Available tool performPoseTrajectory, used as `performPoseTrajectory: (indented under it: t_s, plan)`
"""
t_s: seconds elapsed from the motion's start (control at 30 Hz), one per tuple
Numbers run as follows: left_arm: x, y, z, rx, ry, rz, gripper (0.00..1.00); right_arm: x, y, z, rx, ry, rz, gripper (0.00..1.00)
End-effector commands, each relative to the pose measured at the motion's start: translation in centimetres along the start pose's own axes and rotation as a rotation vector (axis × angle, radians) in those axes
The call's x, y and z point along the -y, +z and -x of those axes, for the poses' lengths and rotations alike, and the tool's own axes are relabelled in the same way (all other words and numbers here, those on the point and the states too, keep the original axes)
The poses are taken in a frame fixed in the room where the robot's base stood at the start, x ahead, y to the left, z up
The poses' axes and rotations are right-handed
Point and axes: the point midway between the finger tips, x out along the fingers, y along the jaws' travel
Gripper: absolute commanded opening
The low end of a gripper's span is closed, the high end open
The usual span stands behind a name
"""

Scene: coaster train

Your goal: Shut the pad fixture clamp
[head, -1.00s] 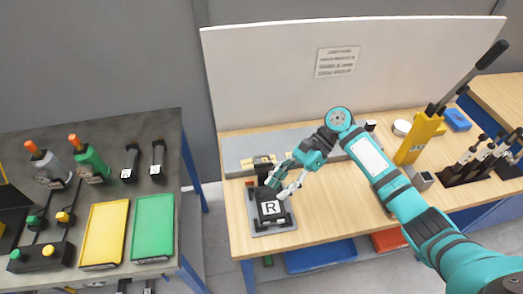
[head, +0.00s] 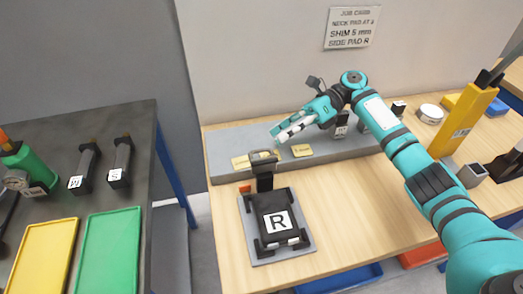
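The pad fixture (head: 300,243) is a grey plate on the wooden bench. A black pad with a white R label (head: 279,222) lies on it between dark supports. The black clamp (head: 264,173) stands upright at the fixture's back edge, its crosswise top raised clear of the pad. My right gripper (head: 279,133) is above and behind the clamp, apart from it, pointing left over the grey ledge. Its fingers lie close together from this angle; whether they are fully shut is unclear. I see nothing held in it. My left gripper is out of view.
A grey ledge (head: 222,161) with yellow shims (head: 302,150) runs along the bench's back. A yellow press (head: 463,120) stands right. A dark table at left holds a yellow tray (head: 45,262) and a green tray (head: 108,255). Bench right of the fixture is clear.

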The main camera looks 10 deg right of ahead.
Motion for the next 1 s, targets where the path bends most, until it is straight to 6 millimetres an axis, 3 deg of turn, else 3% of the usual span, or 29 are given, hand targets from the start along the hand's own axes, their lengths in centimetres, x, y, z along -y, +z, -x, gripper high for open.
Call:
performPoseTrajectory:
  t_s: [0.2,0.4,0.73,1.0]
  plan:
    - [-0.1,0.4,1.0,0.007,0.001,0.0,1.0,-0.2,0.1,-3.6,-0.002,0.004,-0.002,0.33]
    - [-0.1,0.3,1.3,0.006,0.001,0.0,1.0,-0.1,0.0,-5.8,-0.002,0.002,-0.002,0.33]
    - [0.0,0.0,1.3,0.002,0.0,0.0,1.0,-0.1,0.0,-6.3,0.0,0.0,-0.001,0.33]
    - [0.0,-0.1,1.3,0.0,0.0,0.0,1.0,-0.1,0.0,-6.3,0.0,0.0,-0.001,0.0]
